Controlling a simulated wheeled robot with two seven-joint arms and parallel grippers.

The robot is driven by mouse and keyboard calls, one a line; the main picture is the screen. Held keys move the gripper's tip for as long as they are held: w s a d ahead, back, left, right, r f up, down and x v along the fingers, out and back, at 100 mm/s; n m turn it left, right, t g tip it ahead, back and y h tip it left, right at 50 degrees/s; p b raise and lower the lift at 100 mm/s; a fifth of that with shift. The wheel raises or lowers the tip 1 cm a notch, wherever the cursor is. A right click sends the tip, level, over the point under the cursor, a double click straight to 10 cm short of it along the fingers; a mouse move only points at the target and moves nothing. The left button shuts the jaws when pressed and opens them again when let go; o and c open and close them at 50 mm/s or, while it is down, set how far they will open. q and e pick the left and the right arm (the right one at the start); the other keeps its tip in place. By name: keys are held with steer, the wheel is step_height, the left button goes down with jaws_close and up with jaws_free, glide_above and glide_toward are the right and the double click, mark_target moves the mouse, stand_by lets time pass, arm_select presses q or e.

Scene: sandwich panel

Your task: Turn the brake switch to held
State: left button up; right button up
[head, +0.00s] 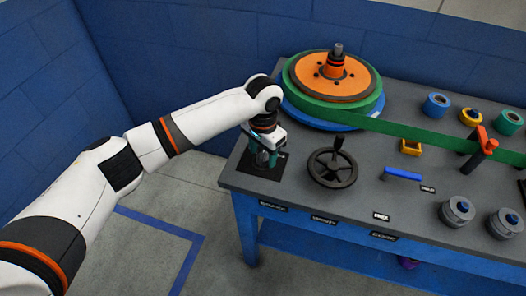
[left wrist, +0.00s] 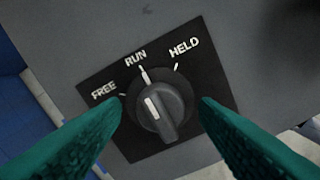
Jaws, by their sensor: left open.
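The brake switch (left wrist: 170,118) is a dark round knob with a raised grip bar and a white stripe. It sits on a black plate (left wrist: 130,140) marked FREE, RUN and HELD. The stripe end of the bar faces the RUN mark (left wrist: 144,73); the HELD mark (left wrist: 184,48) is to its right. My left gripper (left wrist: 160,104) is open, with one green finger on each side of the knob and gaps visible to both. In the head view, my left gripper (head: 265,156) points down over the plate at the bench's left corner and hides the knob. My right gripper is not in view.
On the grey bench (head: 300,205) a black handwheel (head: 332,168) with an upright handle stands just right of the switch. Behind is an orange and green reel (head: 335,75) with a green band running right. A blue bar (head: 402,174) and several rollers lie further right.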

arm_select(q)
steer(key=shift+f, duration=0.35)
steer(key=c, duration=1)
steer(key=shift+o, duration=0.2)
steer(key=shift+r+m+p, duration=0.25)
steer(key=shift+m+p, duration=0.65)
steer(key=shift+p, duration=0.25)
steer(key=shift+m+p, duration=0.95)
steer(key=shift+m, duration=0.25)
steer(key=m+p, duration=0.1)
steer(key=m, duration=0.1)
steer(key=shift+m, duration=0.3)
steer(key=shift+f+m+p, duration=0.1)
steer(key=shift+m+p, duration=0.55)
steer(key=shift+m, duration=0.85)
